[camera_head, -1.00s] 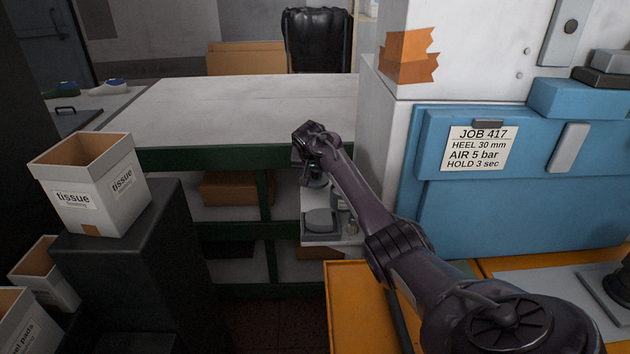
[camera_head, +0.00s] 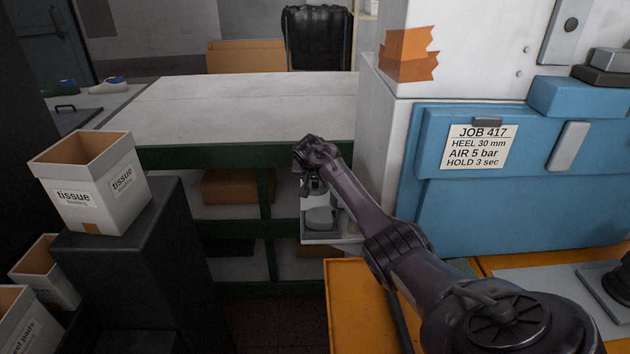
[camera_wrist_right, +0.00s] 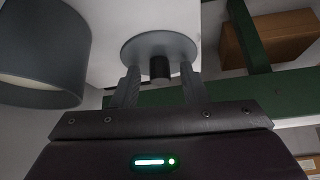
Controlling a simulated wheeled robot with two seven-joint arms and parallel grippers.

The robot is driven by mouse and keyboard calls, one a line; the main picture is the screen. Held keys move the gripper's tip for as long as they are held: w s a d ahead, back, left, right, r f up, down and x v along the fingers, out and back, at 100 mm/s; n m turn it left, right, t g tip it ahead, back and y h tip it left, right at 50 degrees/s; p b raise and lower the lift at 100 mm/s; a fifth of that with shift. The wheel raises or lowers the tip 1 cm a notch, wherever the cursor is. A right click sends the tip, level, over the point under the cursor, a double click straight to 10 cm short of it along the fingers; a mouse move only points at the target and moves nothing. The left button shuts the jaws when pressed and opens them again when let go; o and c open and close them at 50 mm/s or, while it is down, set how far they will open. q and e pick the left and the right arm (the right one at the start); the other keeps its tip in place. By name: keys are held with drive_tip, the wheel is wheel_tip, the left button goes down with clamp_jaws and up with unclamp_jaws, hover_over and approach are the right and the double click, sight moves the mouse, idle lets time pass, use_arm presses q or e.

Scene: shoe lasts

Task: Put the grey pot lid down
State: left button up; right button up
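The grey pot lid (camera_wrist_right: 176,48) is a flat round disc with a dark knob (camera_wrist_right: 160,68), seen in the right wrist view against a white surface. My right gripper (camera_wrist_right: 160,76) has its two fingers on either side of the knob, with a gap showing on both sides. It looks open. In the head view, my right gripper (camera_head: 314,180) is over the small white shelf by the press, and the lid is hard to make out there. My left gripper is not in view.
A grey round pot (camera_wrist_right: 42,55) stands close to the left of the lid in the wrist view. A green-framed table (camera_head: 235,110) is behind, with a brown box (camera_head: 228,187) on its lower shelf. The blue press panel (camera_head: 520,195) is to the right. Tissue box (camera_head: 95,190) stands left.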

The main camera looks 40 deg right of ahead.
drive_tip(key=shift+a+r, duration=0.1)
drive_tip(key=shift+r, duration=0.25)
drive_tip(key=v, duration=1.1)
drive_tip(key=shift+r, duration=0.25)
drive_tip(key=shift+s, duration=0.15)
drive_tip(key=shift+a, duration=0.1)
